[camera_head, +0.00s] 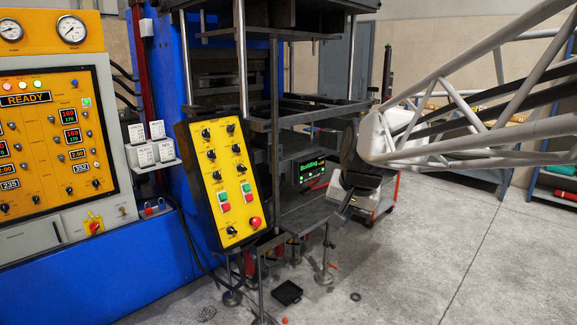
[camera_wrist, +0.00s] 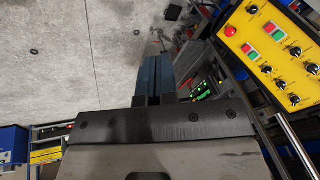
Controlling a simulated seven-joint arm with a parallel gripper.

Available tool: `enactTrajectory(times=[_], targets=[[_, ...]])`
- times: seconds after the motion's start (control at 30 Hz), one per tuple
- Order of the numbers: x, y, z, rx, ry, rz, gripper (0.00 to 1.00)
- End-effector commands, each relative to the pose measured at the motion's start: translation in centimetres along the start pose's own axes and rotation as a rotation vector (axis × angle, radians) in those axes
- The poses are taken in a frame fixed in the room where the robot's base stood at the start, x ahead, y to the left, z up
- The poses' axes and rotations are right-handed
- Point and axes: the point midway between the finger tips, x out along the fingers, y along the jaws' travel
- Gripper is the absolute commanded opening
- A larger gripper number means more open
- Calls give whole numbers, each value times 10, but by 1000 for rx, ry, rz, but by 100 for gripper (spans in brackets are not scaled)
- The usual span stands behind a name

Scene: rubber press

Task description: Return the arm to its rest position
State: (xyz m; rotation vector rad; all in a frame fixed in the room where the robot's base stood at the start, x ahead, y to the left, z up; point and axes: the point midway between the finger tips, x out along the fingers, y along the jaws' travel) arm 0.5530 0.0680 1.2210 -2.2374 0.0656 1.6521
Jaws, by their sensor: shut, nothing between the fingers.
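My gripper (camera_head: 343,212) is in the right half of the head view, just in front of the right side of the press (camera_head: 310,115). It points down and to the left, and its dark fingers are small there. In the wrist view the two blue-grey fingers of my gripper (camera_wrist: 154,82) lie side by side, shut, with nothing between them. The floor shows beyond the fingertips. My arm comes in from the right of the head view.
A yellow button panel (camera_head: 222,178) with a red stop button (camera_head: 255,222) hangs on the press, left of my gripper. A black tray (camera_head: 287,293) lies on the floor (camera_head: 420,265), which is mostly clear at right.

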Motion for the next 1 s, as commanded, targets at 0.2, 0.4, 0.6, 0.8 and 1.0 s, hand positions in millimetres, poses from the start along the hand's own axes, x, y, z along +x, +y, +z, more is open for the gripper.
enactTrajectory(times=[0.2,0.4,0.6,0.8,1.0], targets=[[-12,42,57,-78,-9,52,0],[-16,78,110,-150,-22,100,0],[-16,112,161,-218,-39,146,0],[-13,137,200,-269,-54,182,0],[-10,146,215,-291,-62,196,0]])
